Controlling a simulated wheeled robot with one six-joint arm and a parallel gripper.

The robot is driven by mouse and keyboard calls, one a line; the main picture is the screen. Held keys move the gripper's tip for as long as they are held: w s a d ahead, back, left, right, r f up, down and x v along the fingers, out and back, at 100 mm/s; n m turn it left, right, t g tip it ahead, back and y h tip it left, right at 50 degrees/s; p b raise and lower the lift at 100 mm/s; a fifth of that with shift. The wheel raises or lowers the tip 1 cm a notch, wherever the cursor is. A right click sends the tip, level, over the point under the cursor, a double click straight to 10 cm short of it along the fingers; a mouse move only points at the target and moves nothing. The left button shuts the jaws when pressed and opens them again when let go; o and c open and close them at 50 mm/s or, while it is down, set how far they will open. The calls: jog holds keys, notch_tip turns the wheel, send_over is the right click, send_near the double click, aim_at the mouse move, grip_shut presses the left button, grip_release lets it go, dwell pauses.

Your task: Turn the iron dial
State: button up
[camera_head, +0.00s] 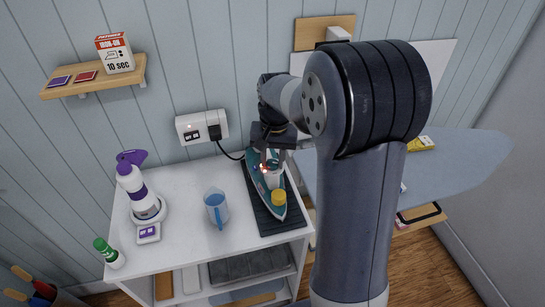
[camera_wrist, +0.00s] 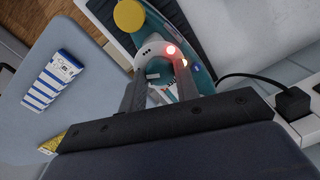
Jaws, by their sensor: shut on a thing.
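The iron (camera_head: 277,202) rests on a dark mat (camera_head: 294,211) on the white cabinet top, with a yellow cap at its front end. In the wrist view the iron (camera_wrist: 196,27) shows its teal body, the round yellow cap and a lit red lamp. My gripper (camera_head: 268,160) is over the iron's rear part.
A blue jug (camera_head: 216,207), a purple-and-white spray bottle (camera_head: 138,190) and a green-capped bottle (camera_head: 108,252) stand to the left. A wall socket (camera_head: 201,127) feeds the iron's cord behind. An ironing board (camera_head: 455,165) is at the right, beyond my arm.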

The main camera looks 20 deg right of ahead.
aim_at(274, 162)
dwell(0.4)
jog(key=o, duration=1)
jog(key=r, duration=0.5)
jog(key=r+b, duration=0.1)
jog(key=r, duration=0.5)
jog(key=shift+d, duration=0.2)
jog(key=shift+f, duration=0.1)
jog(key=f, duration=0.7)
jog(key=f+p, duration=0.1)
jog(key=f, duration=0.3)
jog(key=shift+a, duration=0.25)
jog(key=shift+r, duration=0.1)
